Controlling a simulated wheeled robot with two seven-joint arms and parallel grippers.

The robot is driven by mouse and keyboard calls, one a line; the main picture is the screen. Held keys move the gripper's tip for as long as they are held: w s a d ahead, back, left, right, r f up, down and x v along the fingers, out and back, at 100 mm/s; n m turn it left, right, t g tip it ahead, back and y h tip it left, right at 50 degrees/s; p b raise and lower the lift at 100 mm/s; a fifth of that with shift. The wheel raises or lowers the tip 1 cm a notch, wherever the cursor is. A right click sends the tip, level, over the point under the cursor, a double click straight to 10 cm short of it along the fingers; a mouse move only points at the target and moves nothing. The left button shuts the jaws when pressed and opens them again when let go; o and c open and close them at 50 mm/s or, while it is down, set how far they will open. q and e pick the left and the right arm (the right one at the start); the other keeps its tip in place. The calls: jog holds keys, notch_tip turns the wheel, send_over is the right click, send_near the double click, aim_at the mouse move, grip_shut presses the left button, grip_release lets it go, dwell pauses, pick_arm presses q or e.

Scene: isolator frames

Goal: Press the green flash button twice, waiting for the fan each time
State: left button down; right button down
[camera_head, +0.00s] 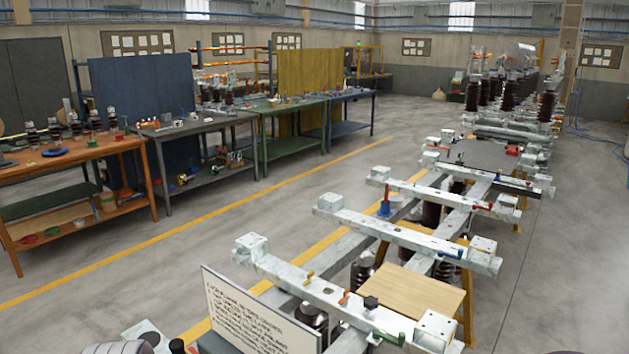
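I cannot make out a green flash button or a fan for certain. A small green part (391,338) sits near the right end of the nearest pale cross beam (322,296); I cannot tell what it is. A white sign (258,316) with lines of dark text stands in front of that beam, its text too small to read surely. Neither of my grippers can be made out. Pale rounded shapes at the bottom left edge are cut off, and I cannot tell what they are.
Several pale cross beams lie on a long frame running away to the back right. A wooden board (412,291) lies between the nearest beams. Workbenches, one orange (138,141), line the left side. Open grey floor (110,270) with a yellow line lies between.

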pick_arm(q)
jog(key=shift+f, duration=0.45)
dwell(0.3)
jog(key=shift+r+p, duration=0.85)
jog(key=shift+r, duration=0.2)
notch_tip(320, 180, up, 6)
jog(key=p, duration=0.6)
